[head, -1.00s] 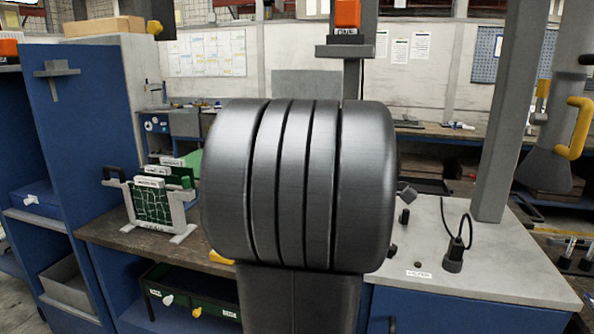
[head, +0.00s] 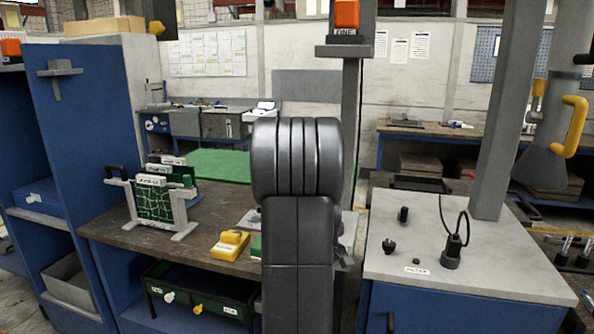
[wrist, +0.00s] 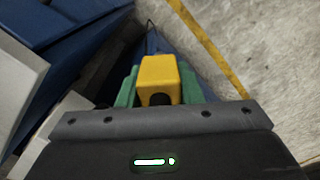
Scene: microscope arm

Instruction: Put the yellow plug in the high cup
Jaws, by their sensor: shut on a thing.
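The yellow plug (wrist: 159,78) shows in the wrist view as a yellow block with a dark underside. My gripper (wrist: 157,88) is shut on it, with a green finger on either side. The floor and blue furniture lie below it. In the head view my own dark arm stands in the middle, and the gripper and plug are not visible there. I cannot pick out the high cup for sure. A grey bracket (head: 60,70) is fixed high on the blue cabinet side, and a grey post carries an orange block (head: 346,14) on a ledge.
A workbench (head: 130,237) holds a rack with green boards (head: 158,208) and a yellow device (head: 230,245). A blue cabinet (head: 90,125) stands at the left. At the right, a pale worktop (head: 500,270) holds small black parts and a corded black plug (head: 452,250).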

